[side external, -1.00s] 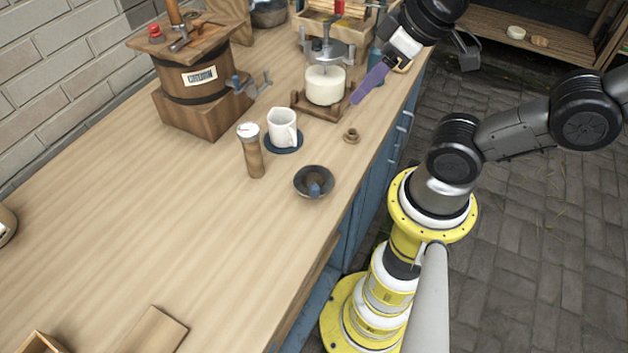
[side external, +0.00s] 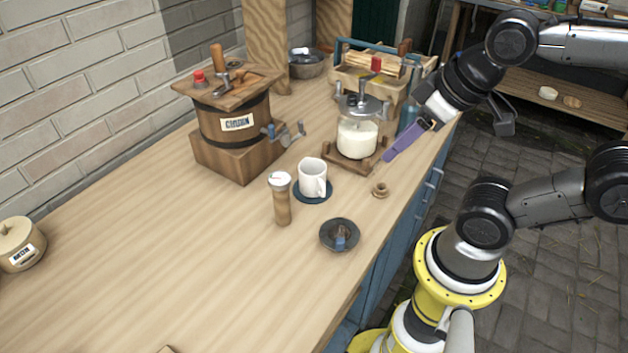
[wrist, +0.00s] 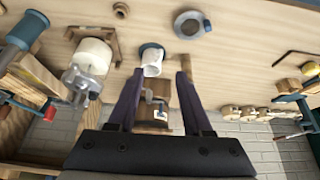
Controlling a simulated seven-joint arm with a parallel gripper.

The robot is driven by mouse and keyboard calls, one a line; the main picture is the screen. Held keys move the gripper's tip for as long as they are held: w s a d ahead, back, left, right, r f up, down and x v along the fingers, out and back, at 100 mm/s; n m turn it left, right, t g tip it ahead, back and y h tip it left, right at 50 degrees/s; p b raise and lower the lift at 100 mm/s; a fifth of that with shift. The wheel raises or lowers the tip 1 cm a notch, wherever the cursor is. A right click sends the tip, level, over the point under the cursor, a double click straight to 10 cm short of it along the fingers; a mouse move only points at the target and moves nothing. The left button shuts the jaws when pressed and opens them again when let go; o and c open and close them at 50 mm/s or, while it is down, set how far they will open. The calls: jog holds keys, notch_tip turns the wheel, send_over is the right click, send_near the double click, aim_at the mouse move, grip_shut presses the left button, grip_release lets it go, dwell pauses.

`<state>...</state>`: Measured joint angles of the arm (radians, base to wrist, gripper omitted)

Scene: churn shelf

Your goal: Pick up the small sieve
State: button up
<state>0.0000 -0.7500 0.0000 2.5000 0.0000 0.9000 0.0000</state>
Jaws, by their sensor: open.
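A small round dark item (side external: 340,235), which looks like the small sieve, lies near the front edge of the wooden counter (side external: 130,240). In the wrist view it is a grey ring at the top with a blue part at its right side (wrist: 190,24). Its mesh is too small to make out. My gripper (wrist: 160,74) has purple fingers, spread apart and empty. In the side view one purple finger (side external: 405,142) shows above the counter's right edge, beside the glass jar and well behind the sieve.
A white mug (side external: 312,179) on a dark coaster, a wooden shaker (side external: 282,203) and a small wooden knob (side external: 380,190) stand near the sieve. The glass churn jar (side external: 357,138) is close to my gripper. A wooden barrel churn (side external: 234,122) stands behind.

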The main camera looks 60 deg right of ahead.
jog(key=o, duration=0.8)
jog(key=n+g, duration=0.6)
jog(key=n, duration=1.8)
send_over(339, 235)
notch_tip(339, 235, down, 13)
jog(key=shift+d+f, duration=0.15)
jog(key=shift+f, duration=2.95)
